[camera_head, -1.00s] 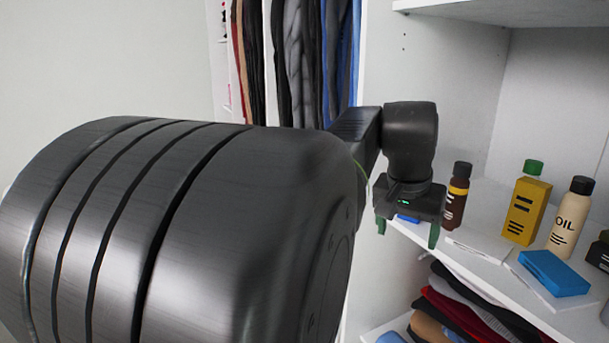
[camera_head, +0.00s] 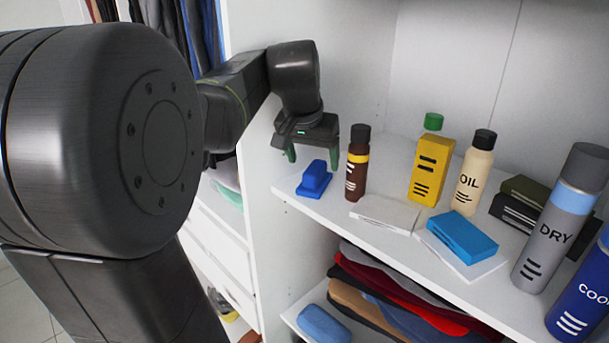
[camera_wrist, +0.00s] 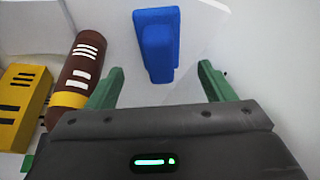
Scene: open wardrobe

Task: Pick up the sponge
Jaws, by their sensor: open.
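A dark blue block with a narrower raised top (camera_head: 314,183), which appears to be the sponge, lies at the left end of the middle shelf. My gripper (camera_head: 313,160) is just above and behind it, fingers pointing down, open and empty. In the wrist view the blue block (camera_wrist: 158,45) is upright in the picture, beyond the fingertips and roughly between their lines. The two green fingers are spread, and neither visibly touches it.
A brown bottle (camera_head: 357,165) stands close right of my gripper. Further right are a white box (camera_head: 386,212), a yellow bottle (camera_head: 431,170), an OIL bottle (camera_head: 473,172), a light blue box (camera_head: 462,238) and spray cans (camera_head: 556,222). Folded clothes (camera_head: 400,300) fill the shelf below.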

